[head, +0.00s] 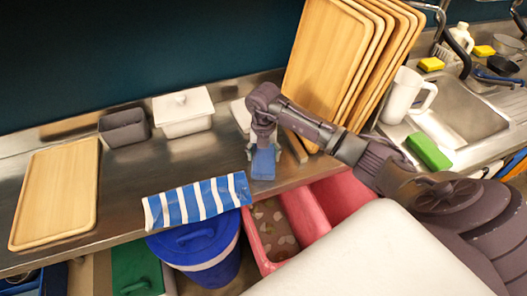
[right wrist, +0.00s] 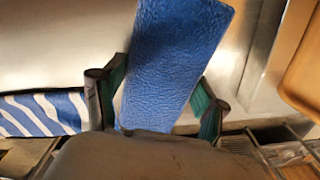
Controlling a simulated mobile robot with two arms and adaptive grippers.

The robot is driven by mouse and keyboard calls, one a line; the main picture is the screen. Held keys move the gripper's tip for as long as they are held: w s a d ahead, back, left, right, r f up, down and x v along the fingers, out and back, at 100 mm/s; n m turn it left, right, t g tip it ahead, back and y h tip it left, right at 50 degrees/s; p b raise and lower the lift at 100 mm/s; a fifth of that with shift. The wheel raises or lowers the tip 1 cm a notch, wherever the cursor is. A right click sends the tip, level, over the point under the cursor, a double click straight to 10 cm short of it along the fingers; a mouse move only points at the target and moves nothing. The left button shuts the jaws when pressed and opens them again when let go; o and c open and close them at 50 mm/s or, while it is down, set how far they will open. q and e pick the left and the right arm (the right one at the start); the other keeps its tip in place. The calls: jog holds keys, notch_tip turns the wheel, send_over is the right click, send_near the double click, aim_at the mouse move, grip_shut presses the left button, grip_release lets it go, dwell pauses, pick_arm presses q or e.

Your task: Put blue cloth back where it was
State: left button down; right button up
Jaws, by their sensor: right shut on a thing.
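The plain blue cloth (head: 263,164) is at the front part of the steel counter, below my right gripper (head: 264,152). In the right wrist view the blue cloth (right wrist: 177,60) is a textured strip between the two fingers of my right gripper (right wrist: 158,108), which is shut on it. Its lower end is hidden behind the gripper body. Whether it touches the counter I cannot tell. My left gripper is not in view.
A blue-and-white striped cloth (head: 197,201) hangs over the counter edge left of my gripper. Wooden boards (head: 325,58) stand close behind on the right. White (head: 184,128) and grey (head: 124,129) containers stand at the back. A sink (head: 462,115) is at right.

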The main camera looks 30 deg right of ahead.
aim_at(263, 154)
jog(key=shift+f, duration=0.1)
jog(key=shift+f, duration=0.15)
jog(key=o, duration=1.1)
jog(key=shift+r, duration=0.35)
jog(key=shift+r+b, duration=1.65)
jog(key=shift+r, duration=4.25)
